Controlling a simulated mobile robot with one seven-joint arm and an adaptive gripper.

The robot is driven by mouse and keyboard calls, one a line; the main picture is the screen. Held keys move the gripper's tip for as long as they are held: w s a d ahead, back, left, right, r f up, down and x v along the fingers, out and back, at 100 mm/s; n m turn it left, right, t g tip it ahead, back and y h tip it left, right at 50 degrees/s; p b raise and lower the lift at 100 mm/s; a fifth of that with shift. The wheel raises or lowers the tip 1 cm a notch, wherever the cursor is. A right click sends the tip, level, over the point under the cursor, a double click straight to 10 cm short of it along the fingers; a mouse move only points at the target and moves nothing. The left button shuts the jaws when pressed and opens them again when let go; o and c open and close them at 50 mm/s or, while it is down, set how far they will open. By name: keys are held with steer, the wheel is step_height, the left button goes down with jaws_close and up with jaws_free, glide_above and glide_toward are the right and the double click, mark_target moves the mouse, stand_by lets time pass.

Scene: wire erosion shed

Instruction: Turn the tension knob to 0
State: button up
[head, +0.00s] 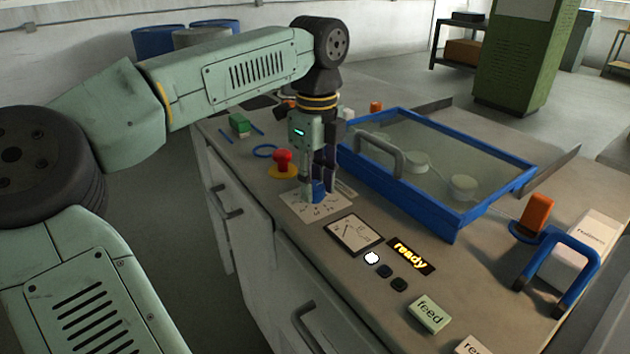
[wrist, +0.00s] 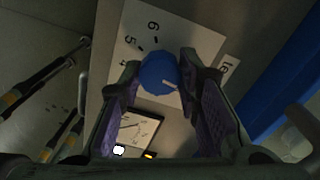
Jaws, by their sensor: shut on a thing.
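The tension knob (wrist: 158,74) is blue and faceted, with a pale pointer mark on it; it stands on a white dial plate (wrist: 200,40). In the wrist view the numbers 5 and 6 show on the plate, and my fingers hide other parts of the scale. In the head view the knob (head: 318,190) shows partly, below my fingers, on the plate (head: 305,207). My gripper (head: 316,188) points down from above and is shut on the knob, with one finger on each side. I cannot read which number the pointer meets.
A red emergency button (head: 282,160) stands close behind the gripper. A blue-framed clear cover (head: 455,222) is to the right. A gauge (head: 353,233), a lit "ready" display (head: 411,256) and small buttons (head: 385,271) lie nearer the front. An orange block (head: 537,212) stands farther right.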

mark_target(316, 184)
steer(key=shift+n, duration=0.6)
steer(key=o, duration=1.1)
steer(key=shift+o, duration=0.2)
step_height(316, 184, up, 12)
steer(key=shift+w, duration=0.15)
